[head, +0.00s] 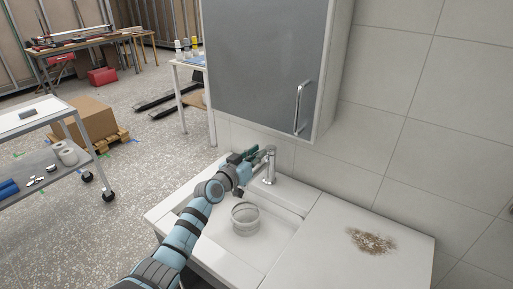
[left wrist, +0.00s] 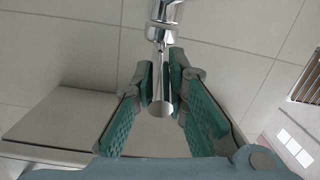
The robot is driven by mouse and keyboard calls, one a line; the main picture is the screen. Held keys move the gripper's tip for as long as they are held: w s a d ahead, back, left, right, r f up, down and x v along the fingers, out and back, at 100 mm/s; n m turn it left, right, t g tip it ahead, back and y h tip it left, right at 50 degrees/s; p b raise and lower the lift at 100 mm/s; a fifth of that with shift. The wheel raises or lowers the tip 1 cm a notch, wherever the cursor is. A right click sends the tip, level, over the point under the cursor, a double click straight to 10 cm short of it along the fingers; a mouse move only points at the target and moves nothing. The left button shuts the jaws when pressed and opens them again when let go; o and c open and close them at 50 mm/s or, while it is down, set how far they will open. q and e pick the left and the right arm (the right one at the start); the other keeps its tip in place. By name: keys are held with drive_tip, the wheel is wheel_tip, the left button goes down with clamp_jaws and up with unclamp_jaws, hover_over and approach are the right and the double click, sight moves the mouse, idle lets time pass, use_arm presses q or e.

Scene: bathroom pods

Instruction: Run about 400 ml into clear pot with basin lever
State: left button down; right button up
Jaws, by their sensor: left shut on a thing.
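The clear pot (head: 245,218) stands upright in the white basin (head: 213,238), below and a little left of the chrome tap (head: 270,168). I cannot make out a water stream or a level in the pot. My left gripper (head: 254,154) is at the top of the tap, above the pot. In the left wrist view, its green-padded fingers (left wrist: 161,92) are shut on the chrome basin lever (left wrist: 162,82), one on each side. The gripper hides part of the lever in the head view. My right gripper is not in view.
A grey-doored wall cabinet (head: 262,65) hangs close above the tap. The white counter (head: 335,245) right of the basin bears a brown crumbly patch (head: 371,241).

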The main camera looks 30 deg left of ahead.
use_arm(q)
drive_tip(key=shift+w+r+p, duration=0.1)
drive_tip(key=shift+r+p, duration=0.45)
drive_tip(key=shift+f+g, duration=0.3)
drive_tip(key=shift+g, duration=0.1)
drive_tip(key=c, duration=1.6)
unclamp_jaws()
drive_tip(key=shift+d+r, duration=0.1)
drive_tip(key=s, duration=0.4)
drive_tip(key=s+a+r, duration=0.1)
drive_tip(key=s, duration=0.3)
drive_tip(key=s+r, duration=0.1)
drive_tip(key=s, duration=0.3)
drive_tip(key=shift+a, duration=0.15)
